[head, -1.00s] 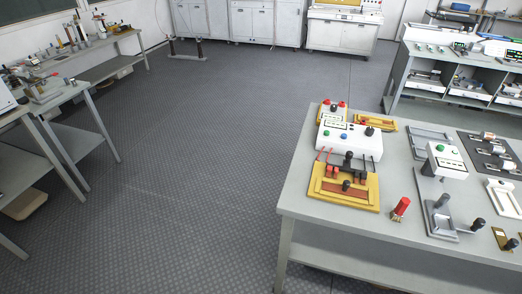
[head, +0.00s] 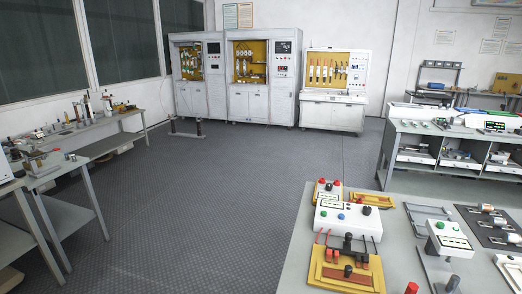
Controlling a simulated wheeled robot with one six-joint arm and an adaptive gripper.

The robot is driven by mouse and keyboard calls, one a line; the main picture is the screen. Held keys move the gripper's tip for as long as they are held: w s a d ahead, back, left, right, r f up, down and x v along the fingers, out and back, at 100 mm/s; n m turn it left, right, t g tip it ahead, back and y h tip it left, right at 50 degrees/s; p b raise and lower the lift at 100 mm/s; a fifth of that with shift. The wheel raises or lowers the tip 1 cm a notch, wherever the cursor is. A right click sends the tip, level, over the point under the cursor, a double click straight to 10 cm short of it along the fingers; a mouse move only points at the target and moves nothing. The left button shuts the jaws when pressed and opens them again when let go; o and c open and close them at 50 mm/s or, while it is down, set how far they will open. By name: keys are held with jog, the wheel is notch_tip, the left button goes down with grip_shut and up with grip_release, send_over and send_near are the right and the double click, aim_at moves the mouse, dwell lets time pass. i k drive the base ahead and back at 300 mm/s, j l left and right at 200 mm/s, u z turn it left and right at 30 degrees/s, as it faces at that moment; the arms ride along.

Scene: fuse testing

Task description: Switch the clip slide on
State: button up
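A white box with green and red buttons (head: 345,217) stands on the grey table at the lower right. In front of it lies a yellow base (head: 330,278) with a brown panel, red and black leads and black knobs. To the right stands another white control box (head: 449,239) with a green button, and a grey bracket with a black knob (head: 453,284) is cut by the bottom edge. I cannot tell which of these parts is the clip slide, or its on or off state. My gripper is not in view.
The grey table (head: 290,262) fills the lower right. Side benches (head: 100,144) line the left wall. Cabinets (head: 265,103) and a white panel unit (head: 335,113) stand at the back. A shelved bench (head: 455,140) stands at right. The floor between (head: 210,200) is open.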

aim_at(347, 250)
jog(key=i+j, duration=0.2)
jog(key=j, duration=0.15)
jog(key=i+j, duration=0.2)
jog(key=j, duration=0.2)
jog(key=i+j, duration=0.2)
jog(key=j, duration=0.15)
jog(key=i+j+z, duration=0.1)
jog(key=j, duration=0.25)
jog(key=i+j, duration=0.5)
jog(key=j, duration=0.3)
jog(key=i+j, duration=0.2)
jog(key=j, duration=0.15)
